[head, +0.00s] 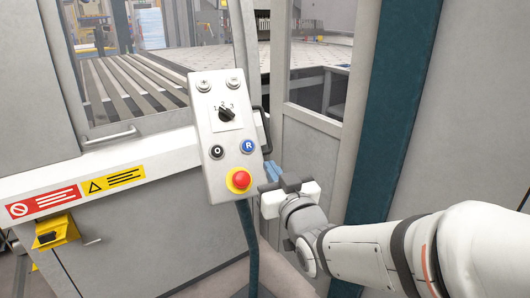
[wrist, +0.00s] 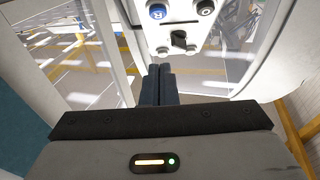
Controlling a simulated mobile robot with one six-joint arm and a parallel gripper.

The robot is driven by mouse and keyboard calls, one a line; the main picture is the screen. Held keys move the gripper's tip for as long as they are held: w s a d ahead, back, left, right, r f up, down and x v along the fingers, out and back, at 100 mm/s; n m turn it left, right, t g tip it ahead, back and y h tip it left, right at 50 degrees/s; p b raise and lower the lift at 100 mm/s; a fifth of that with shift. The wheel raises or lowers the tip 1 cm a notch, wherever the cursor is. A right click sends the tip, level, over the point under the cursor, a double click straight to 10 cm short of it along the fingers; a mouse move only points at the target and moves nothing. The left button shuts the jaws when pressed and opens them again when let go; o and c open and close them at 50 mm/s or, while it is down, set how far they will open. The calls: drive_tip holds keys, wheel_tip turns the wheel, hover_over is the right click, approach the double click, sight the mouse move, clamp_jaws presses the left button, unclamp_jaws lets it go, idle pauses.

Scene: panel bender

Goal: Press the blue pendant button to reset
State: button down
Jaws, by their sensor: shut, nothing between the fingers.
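The grey control pendant (head: 212,130) stands upright and slightly tilted at the centre of the head view. Its blue button (head: 248,146), marked R, sits at the right of its lower half. In the wrist view the blue button (wrist: 157,12) is at the top edge, with the pendant appearing upside down. My gripper (head: 269,167) is shut and empty, just right of the pendant's lower edge, below and right of the blue button. In the wrist view its fingertips (wrist: 160,70) are together and appear apart from the button.
A black button (head: 216,152) marked O is left of the blue one. A red mushroom button (head: 240,179) on yellow lies just below, close to my gripper. A selector knob (head: 226,114) sits above. A black handle (head: 263,128) projects from the pendant's right side.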

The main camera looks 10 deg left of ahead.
approach(248, 142)
wheel_tip(248, 142, up, 3)
drive_tip(key=w+a, duration=0.1)
drive_tip(key=w, duration=0.1)
drive_tip(key=shift+w+a+f+p, duration=0.35)
drive_tip(key=shift+w+a+f, duration=0.45)
drive_tip(key=shift+w+a, duration=0.25)
drive_tip(key=shift+w+a+f, duration=0.15)
drive_tip(key=shift+w+f, duration=0.15)
drive_tip(key=shift+w, duration=0.05)
